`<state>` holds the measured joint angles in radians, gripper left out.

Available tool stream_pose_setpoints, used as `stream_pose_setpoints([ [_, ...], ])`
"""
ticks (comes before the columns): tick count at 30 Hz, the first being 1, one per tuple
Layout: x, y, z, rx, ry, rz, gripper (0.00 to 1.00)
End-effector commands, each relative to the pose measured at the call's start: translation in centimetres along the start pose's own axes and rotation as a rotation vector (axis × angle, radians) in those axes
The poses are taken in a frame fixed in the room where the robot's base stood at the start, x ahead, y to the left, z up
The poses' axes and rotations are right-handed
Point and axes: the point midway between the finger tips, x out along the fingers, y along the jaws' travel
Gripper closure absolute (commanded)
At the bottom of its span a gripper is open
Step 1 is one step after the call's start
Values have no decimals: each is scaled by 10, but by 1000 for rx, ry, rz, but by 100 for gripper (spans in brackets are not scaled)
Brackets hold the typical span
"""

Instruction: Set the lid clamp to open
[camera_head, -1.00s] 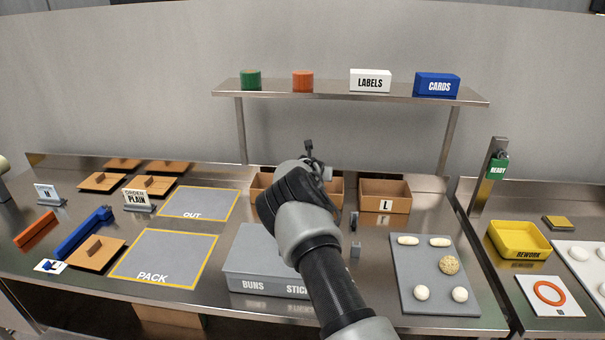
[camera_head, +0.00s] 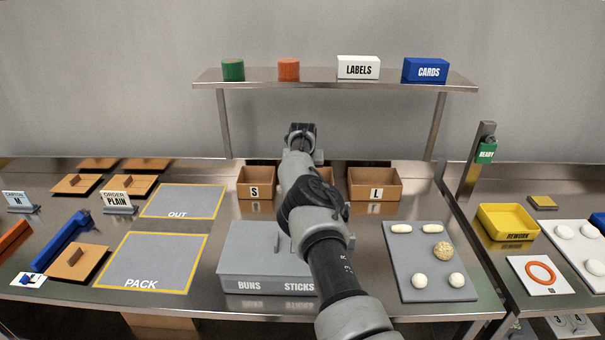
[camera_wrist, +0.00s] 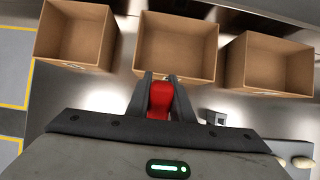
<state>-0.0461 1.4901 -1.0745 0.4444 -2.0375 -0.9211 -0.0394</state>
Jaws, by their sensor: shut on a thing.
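My gripper (camera_wrist: 161,98) is shut on a small red object (camera_wrist: 161,103) in the wrist view. Only the red part between the fingers shows; whether it belongs to a clamp I cannot tell. In the wrist view the fingers are just in front of the middle open brown box. In the head view my arm reaches over the grey BUNS and STICKS box (camera_head: 262,268), and the fingers and the red object are hidden. I cannot make out a lid clamp for certain in either view.
Brown boxes marked S (camera_head: 257,204) and L (camera_head: 375,198) stand behind my arm, with a shelf (camera_head: 330,84) above. A dough tray (camera_head: 408,285) lies to the right. The PACK area (camera_head: 150,258) and OUT area (camera_head: 183,202) are bare. A post with a green READY sign (camera_head: 486,153) stands right.

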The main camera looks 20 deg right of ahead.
Motion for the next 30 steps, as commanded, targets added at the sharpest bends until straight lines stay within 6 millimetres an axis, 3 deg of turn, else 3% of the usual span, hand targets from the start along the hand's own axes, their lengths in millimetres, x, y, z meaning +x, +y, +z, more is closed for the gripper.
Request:
stream_pose_setpoints([
  [14, 2, 0, -4, 0, 15, 0, 100],
  [15, 2, 0, -4, 0, 16, 0, 73],
  [17, 2, 0, -4, 0, 15, 0, 63],
  [30, -5, 0, 0, 0, 10, 0, 61],
])
